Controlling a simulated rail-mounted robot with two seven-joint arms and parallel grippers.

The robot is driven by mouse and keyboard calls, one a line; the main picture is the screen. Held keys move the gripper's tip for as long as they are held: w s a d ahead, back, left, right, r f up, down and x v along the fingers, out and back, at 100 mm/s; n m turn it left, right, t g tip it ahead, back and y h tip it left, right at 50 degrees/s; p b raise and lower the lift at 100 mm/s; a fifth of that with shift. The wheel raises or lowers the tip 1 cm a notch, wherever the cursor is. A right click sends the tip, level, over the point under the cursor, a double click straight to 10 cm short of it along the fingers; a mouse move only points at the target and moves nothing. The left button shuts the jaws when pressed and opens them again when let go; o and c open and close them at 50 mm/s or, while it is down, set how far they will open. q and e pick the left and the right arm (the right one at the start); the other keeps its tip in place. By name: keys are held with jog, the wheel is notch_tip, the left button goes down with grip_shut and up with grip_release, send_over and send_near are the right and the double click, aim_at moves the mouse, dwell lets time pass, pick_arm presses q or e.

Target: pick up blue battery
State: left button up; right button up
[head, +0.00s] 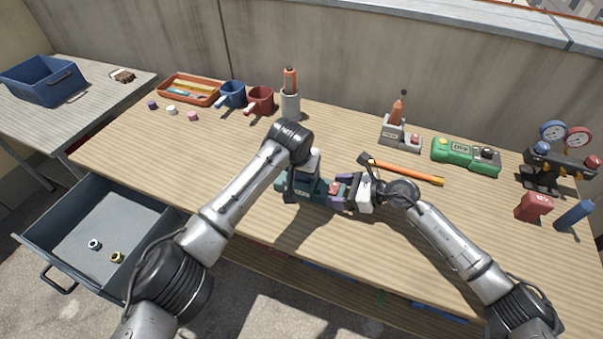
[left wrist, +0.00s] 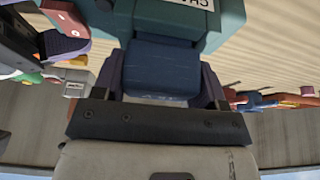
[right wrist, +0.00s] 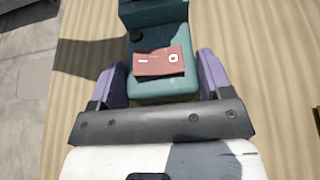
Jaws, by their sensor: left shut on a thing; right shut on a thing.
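A teal charger (head: 312,194) with a white label stands near the middle of the workbench. In the left wrist view, the blue battery (left wrist: 163,70), a dark blue block, is against the charger's teal body (left wrist: 220,20). My left gripper (left wrist: 163,88) is shut on the battery, with a purple finger on each side. In the head view my left gripper (head: 303,178) comes down over the charger and hides the battery. My right gripper (head: 345,193) is shut on the charger's right end, beside a red panel (right wrist: 160,62) on its top.
An orange-handled tool (head: 405,172) lies behind my right gripper. An open drawer (head: 60,238) juts out at the left. The bench's left part has bare room.

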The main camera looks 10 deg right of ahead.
pick_arm(q)
jog(key=shift+r, duration=5.05)
pick_arm(e)
jog(key=shift+f, duration=0.15)
pick_arm(q)
jog(key=shift+f, duration=0.1)
pick_arm(e)
jog(key=o, duration=1.3)
jog(key=shift+s, duration=0.1)
jog(key=shift+c, duration=0.2)
pick_arm(q)
jog(key=shift+r, duration=0.2)
pick_arm(e)
jog(key=shift+s+d+r, duration=0.2)
jog(key=shift+d+r, duration=0.1)
jog(key=shift+d, duration=0.05)
pick_arm(q)
jog(key=shift+r+p, duration=0.55)
jog(key=shift+p, duration=0.2)
pick_arm(e)
jog(key=v, duration=0.6)
jog(key=shift+d+r, duration=0.1)
jog(key=shift+d, duration=0.1)
jog(key=shift+v, duration=0.85)
